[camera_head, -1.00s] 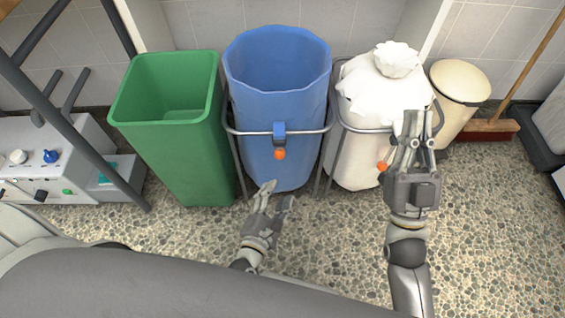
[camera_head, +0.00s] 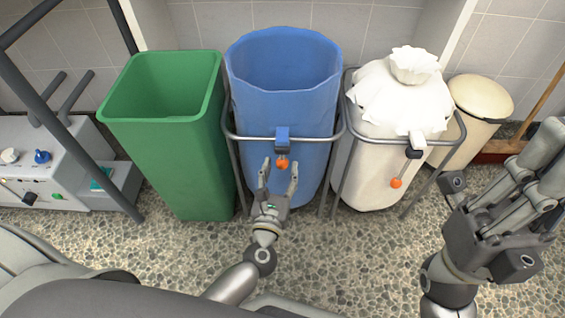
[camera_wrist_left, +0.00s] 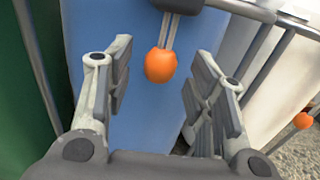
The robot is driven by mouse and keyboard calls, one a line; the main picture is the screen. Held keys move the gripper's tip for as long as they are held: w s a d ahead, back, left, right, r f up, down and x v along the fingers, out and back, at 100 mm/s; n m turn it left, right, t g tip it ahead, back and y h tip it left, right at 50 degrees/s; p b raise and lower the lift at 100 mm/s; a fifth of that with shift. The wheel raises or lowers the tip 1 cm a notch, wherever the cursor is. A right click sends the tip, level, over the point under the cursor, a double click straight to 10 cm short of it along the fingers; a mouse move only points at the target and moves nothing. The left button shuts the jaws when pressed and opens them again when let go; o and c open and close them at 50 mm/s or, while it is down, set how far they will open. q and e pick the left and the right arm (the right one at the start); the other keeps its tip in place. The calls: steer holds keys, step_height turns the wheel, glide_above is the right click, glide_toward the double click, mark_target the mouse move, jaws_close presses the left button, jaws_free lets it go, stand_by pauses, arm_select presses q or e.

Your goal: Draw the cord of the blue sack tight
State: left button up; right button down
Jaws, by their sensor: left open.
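The blue sack (camera_head: 285,105) hangs in a metal frame with its mouth wide open. My left gripper (camera_head: 279,172) is open just in front of the sack, fingers pointing up at the ball. In the left wrist view the ball (camera_wrist_left: 160,65) lies ahead of and between the open fingers (camera_wrist_left: 160,90), apparently untouched. My right gripper (camera_head: 525,175) is at the far right, away from the blue sack; its finger opening is unclear.
A green bin (camera_head: 165,150) stands left of the blue sack. A white sack (camera_head: 375,150), gathered at the top, stands to the right in a frame, with its own orange ball (camera_head: 397,183). A cream bin (camera_head: 480,98) and a grey machine (camera_head: 55,165) stand at the sides.

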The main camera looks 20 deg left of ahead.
mark_target(281, 168)
arm_select(q)
steer(key=shift+w+a, duration=0.15)
steer(key=shift+w, duration=1.5)
jaws_close()
